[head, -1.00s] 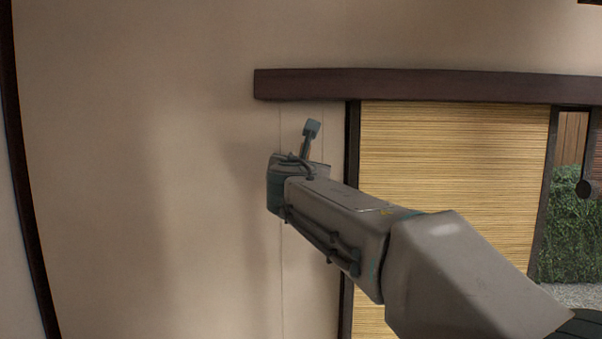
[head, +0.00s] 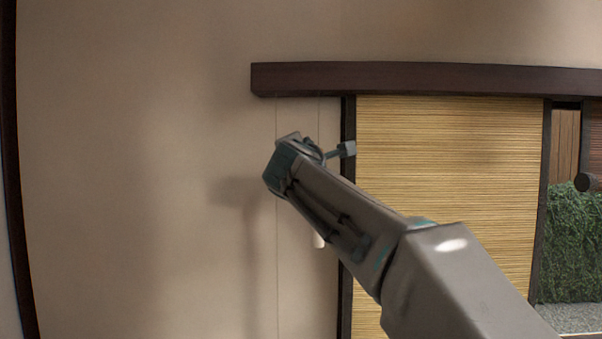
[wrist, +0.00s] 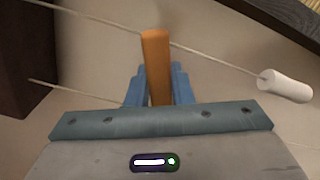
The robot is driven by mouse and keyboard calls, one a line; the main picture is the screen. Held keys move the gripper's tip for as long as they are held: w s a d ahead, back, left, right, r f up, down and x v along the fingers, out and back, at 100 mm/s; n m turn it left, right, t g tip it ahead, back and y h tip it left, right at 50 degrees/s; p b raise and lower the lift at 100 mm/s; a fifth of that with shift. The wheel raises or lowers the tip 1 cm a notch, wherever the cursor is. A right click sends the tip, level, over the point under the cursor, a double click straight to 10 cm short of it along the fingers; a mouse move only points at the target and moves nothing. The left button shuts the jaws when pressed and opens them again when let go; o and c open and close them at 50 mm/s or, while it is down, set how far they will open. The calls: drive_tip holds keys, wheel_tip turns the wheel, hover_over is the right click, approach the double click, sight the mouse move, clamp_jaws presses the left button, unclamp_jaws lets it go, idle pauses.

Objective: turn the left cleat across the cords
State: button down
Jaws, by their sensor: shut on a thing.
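The left cleat is an orange-brown bar (wrist: 157,58), seen in the wrist view standing up between the two blue fingers of my gripper (wrist: 158,88). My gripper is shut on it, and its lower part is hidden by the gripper. The bar's free end crosses the upper pale cord (wrist: 215,58), which seems to pass behind it. The lower cord (wrist: 75,92) runs in behind the left finger. In the head view my arm's end hides the cleat and fingers; the two cords (head: 277,270) hang thinly against the wall.
A white cord pull (wrist: 286,86) hangs on the upper cord; it also shows in the head view (head: 318,241). A dark beam (head: 420,79) runs above, with a post and bamboo blind (head: 450,190) right of the cords. The plaster wall (head: 130,180) at left is bare.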

drive_tip(key=m+b, duration=0.1)
drive_tip(key=m, duration=0.1)
drive_tip(key=m+b, duration=0.1)
drive_tip(key=m, duration=0.1)
drive_tip(key=shift+f+m+b, duration=0.3)
drive_tip(key=shift+f+b, duration=0.05)
drive_tip(key=shift+b, duration=0.05)
idle(0.4)
drive_tip(key=c, duration=1.3)
unclamp_jaws()
drive_tip(key=shift+s, duration=0.1)
drive_tip(key=s+b, duration=0.1)
drive_tip(key=s, duration=0.5)
drive_tip(key=s+b, duration=0.2)
drive_tip(key=s, duration=0.5)
drive_tip(key=shift+s+a, duration=0.2)
drive_tip(key=shift+s, duration=0.1)
